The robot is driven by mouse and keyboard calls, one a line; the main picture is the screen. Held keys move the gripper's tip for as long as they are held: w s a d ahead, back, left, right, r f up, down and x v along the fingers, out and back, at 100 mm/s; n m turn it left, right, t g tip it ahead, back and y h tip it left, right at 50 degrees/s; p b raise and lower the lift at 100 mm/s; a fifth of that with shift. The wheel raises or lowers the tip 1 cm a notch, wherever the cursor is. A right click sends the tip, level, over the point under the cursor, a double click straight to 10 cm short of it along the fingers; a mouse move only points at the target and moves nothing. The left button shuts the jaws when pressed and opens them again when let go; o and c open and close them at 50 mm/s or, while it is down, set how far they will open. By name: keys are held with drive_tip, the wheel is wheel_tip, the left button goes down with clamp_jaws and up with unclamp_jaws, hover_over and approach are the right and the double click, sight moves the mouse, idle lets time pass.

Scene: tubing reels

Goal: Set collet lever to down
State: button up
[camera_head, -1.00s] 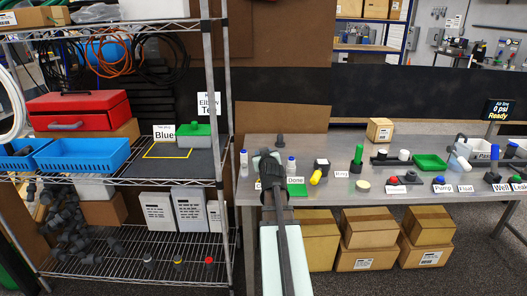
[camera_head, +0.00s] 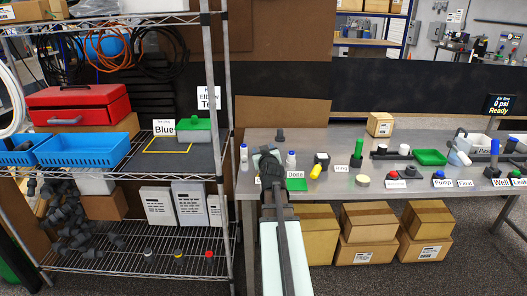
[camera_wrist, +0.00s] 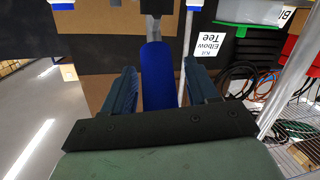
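A blue lever-like bar (camera_wrist: 158,76) stands between the two fingers of my gripper (camera_wrist: 160,88) in the wrist view. The fingers are apart, one on each side of the bar, with narrow gaps showing. A grey metal part (camera_wrist: 152,8) is just beyond the bar at the top of the view; I cannot tell how they join. In the head view my gripper (camera_head: 266,158) is over the bench's left front part. It hides what is between its fingers there, so the lever's up or down position cannot be told.
A wire shelf (camera_head: 228,130) stands close at the left. Various fittings crowd the bench's right half.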

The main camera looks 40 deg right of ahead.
drive_tip(key=shift+r, duration=0.1)
drive_tip(key=shift+r, duration=4.95)
